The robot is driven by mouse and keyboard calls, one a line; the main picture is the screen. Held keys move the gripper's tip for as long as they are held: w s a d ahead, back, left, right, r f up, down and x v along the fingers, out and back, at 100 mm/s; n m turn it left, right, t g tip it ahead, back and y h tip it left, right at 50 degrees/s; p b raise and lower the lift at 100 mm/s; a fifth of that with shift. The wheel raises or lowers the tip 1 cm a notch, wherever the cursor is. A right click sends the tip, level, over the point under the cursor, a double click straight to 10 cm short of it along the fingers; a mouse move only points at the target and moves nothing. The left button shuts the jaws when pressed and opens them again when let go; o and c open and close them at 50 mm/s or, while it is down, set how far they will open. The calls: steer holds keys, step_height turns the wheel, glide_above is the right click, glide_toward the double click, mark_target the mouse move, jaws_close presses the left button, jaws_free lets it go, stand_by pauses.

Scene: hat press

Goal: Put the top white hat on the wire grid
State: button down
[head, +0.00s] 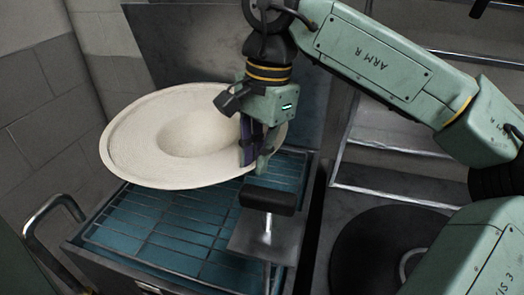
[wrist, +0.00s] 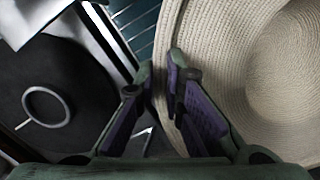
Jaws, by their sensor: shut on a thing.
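A white woven hat (head: 180,135) hangs tilted, with its hollow inside facing up, over the wire grid (head: 150,246) in the head view. My gripper (head: 250,160) is shut on the right part of its brim. In the wrist view the hat (wrist: 235,75) fills the right side, and the fingertips (wrist: 170,75) of my gripper meet at its brim edge. The grid lies over a blue surface; its far part is hidden behind the hat. I cannot tell whether the hat's underside touches the grid.
A metal plate with a black padded handle (head: 267,200) stands at the grid's right side. A dark round plate with a ring (head: 385,255) is further right, and its ring (wrist: 46,106) shows in the wrist view. A bent metal rail (head: 50,207) is at left, near a block wall (head: 45,90).

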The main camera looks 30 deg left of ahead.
mark_target(225, 179)
steer(key=shift+s+a+f+b, duration=0.15)
steer(key=shift+s+f+b, duration=0.05)
steer(key=shift+f+b, duration=0.15)
steer(key=s+m+b, duration=0.1)
steer(key=s+a+f+m+b, duration=0.1)
steer(key=s+b, duration=0.1)
steer(key=s+a+f+m+b, duration=0.1)
steer(key=b, duration=0.1)
steer(key=shift+s+f, duration=0.15)
steer(key=shift+s, duration=0.2)
steer(key=shift+s+a+f+m+b, duration=0.1)
steer(key=shift+s+m+b, duration=0.3)
steer(key=shift+s, duration=0.15)
steer(key=shift+f+b, duration=1.9)
steer(key=shift+f, duration=0.45)
steer(key=shift+f+b, duration=0.4)
steer(key=shift+f, duration=0.25)
steer(key=c, duration=1.6)
jaws_free()
